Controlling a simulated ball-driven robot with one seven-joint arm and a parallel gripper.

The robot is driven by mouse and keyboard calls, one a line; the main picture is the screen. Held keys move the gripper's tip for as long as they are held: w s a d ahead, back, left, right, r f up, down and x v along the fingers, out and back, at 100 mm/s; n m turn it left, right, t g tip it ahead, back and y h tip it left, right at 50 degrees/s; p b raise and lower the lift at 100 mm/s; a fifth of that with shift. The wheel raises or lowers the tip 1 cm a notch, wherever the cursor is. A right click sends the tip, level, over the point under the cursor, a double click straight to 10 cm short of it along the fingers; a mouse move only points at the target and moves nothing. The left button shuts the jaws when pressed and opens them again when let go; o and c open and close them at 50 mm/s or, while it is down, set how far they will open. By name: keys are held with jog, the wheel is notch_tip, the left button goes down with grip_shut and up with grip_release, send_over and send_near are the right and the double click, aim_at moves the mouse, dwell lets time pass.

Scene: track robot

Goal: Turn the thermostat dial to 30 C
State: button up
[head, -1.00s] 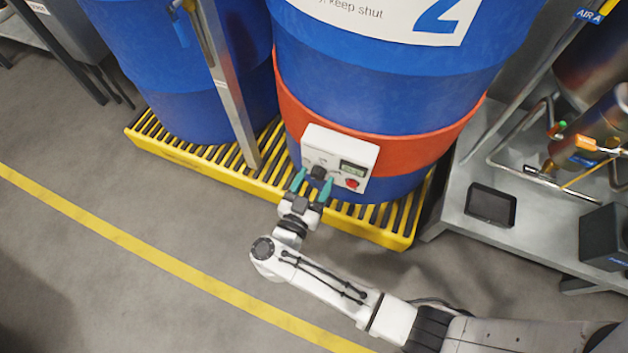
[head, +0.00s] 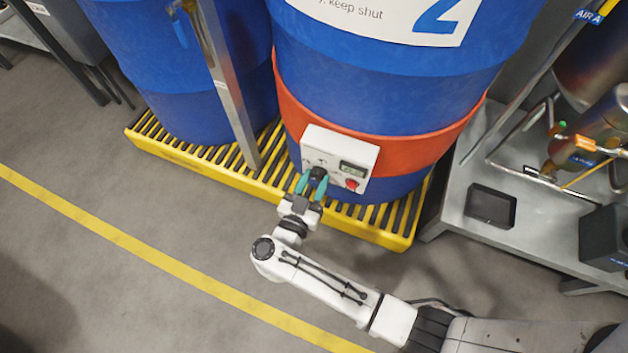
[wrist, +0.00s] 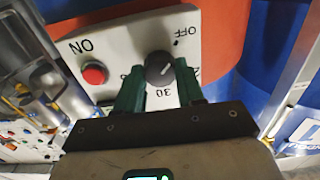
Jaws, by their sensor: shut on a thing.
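The thermostat is a white box (head: 325,150) on the orange band of the blue drum in the head view. Its black dial (head: 318,174) sits at the lower left of the box, beside a small display (head: 352,169) and a red button (head: 351,184). My gripper (head: 312,184) has its teal fingers closed on the dial. In the wrist view the dial (wrist: 159,69) is between the green fingertips, with a pale pointer line on its face. The marks OFF and 30 show around it, upside down; other marks are partly hidden by the fingers. The display is too small to read.
The drum stands on a yellow slatted pallet (head: 215,180), with a metal post (head: 232,95) to the left. A metal bench (head: 545,215) with pipes and a dark tablet (head: 491,206) stands at the right. The floor in front is clear.

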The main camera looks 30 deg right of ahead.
jog(key=m+b, duration=0.1)
jog(key=m, duration=0.5)
jog(key=shift+f+m, duration=0.1)
jog(key=shift+m, duration=0.2)
jog(key=m+b, duration=0.1)
jog(key=m, duration=0.2)
jog(key=shift+m, duration=0.3)
jog(key=m+b, duration=0.1)
jog(key=m, duration=0.2)
jog(key=shift+m, duration=0.4)
jog(key=m+b, duration=0.3)
jog(key=m, duration=0.4)
jog(key=shift+f, duration=0.1)
jog(key=m+b, duration=0.2)
jog(key=m, duration=0.2)
jog(key=shift+m+b, duration=0.7)
jog(key=shift+m, duration=0.6)
